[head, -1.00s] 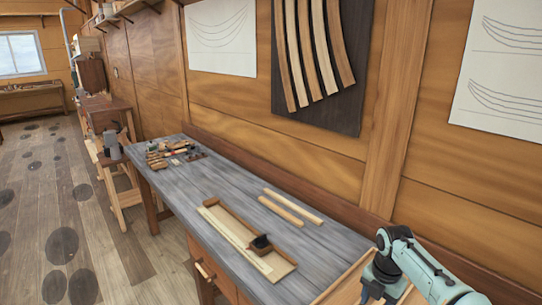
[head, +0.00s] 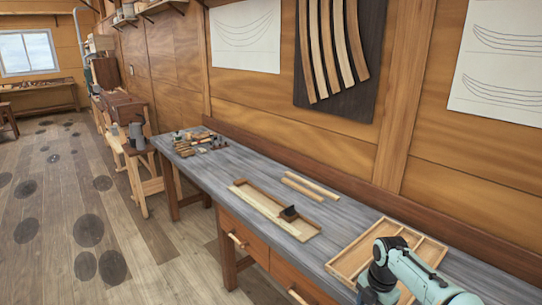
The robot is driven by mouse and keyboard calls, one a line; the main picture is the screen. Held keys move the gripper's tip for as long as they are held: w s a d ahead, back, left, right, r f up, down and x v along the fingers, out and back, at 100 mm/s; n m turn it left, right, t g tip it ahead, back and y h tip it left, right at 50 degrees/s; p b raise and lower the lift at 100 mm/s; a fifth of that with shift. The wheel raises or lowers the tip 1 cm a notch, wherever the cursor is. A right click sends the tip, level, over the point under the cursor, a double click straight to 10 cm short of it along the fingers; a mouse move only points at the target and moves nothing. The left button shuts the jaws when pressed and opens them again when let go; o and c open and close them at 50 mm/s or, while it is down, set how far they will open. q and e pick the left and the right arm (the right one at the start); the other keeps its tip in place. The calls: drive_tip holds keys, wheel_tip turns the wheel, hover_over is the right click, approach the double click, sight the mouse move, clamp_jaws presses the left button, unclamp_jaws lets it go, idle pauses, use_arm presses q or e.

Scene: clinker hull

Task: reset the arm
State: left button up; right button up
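One of my arms, pale green with dark joints, comes in at the lower right of the head view. Its gripper (head: 372,290) is at the bottom of the picture, in front of a divided wooden tray (head: 353,258) on the workbench. The fingers are too hidden to tell open from shut. The arm enters from the right, so I take it as my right arm. My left arm and gripper do not show.
The grey workbench (head: 232,168) runs along the wall. On it are a shallow wooden box (head: 262,215) with a dark block (head: 288,213), two wooden strips (head: 304,189) and several small tools (head: 192,142). Open floor (head: 150,235) lies left of the bench.

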drive_tip(key=s+a+f+m+y, duration=0.1)
drive_tip(key=s+a+f+m, duration=0.15)
drive_tip(key=f, duration=0.55)
drive_tip(key=s+a+f+m+y, duration=0.1)
drive_tip(key=a+f+m, duration=0.1)
drive_tip(key=f+m, duration=0.35)
drive_tip(key=s+a+f+m+y, duration=0.1)
drive_tip(key=s+a+f+m, duration=0.1)
drive_tip(key=f, duration=0.7)
drive_tip(key=s+a+f+m, duration=0.3)
drive_tip(key=s+f+m, duration=0.3)
drive_tip(key=s+m, duration=0.3)
drive_tip(key=s+a+f+m, duration=0.3)
drive_tip(key=s+f+m, duration=0.3)
drive_tip(key=s, duration=0.8)
drive_tip(key=m, duration=0.3)
drive_tip(key=shift+a+f, duration=0.3)
drive_tip(key=shift+s, duration=0.1)
